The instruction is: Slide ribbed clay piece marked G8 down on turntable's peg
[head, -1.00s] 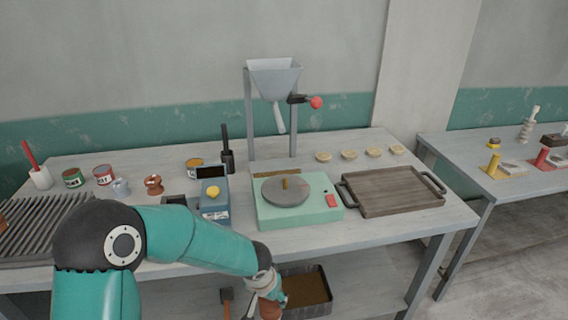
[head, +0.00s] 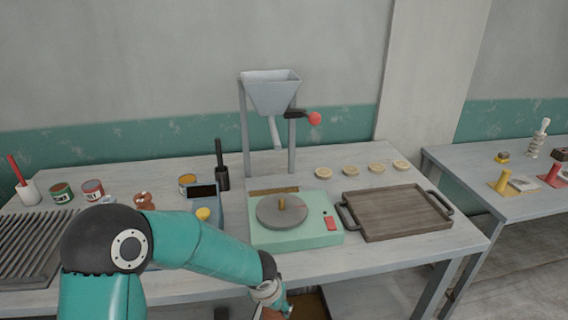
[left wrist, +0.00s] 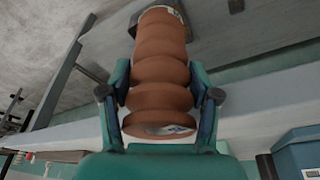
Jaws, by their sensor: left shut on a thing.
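The ribbed clay piece (left wrist: 160,72) is reddish brown with rounded ribs, and fills the middle of the left wrist view. My left gripper (left wrist: 160,98) is shut around its sides. Pale marks show near both ends, but I cannot read them. In the head view my left gripper (head: 271,297) is low, in front of the table edge, and only a bit of the clay shows at the bottom. The turntable (head: 264,213) is a grey disc on a pale green base, with an upright brass peg (head: 282,204) at its centre. The peg is bare. My right gripper is out of view.
A dark wooden tray (head: 397,212) lies right of the turntable. A hopper (head: 270,90) on a stand rises behind it. A blue box (head: 206,205) with a yellow knob stands left of it. Several small pale discs (head: 350,170) sit at the back right.

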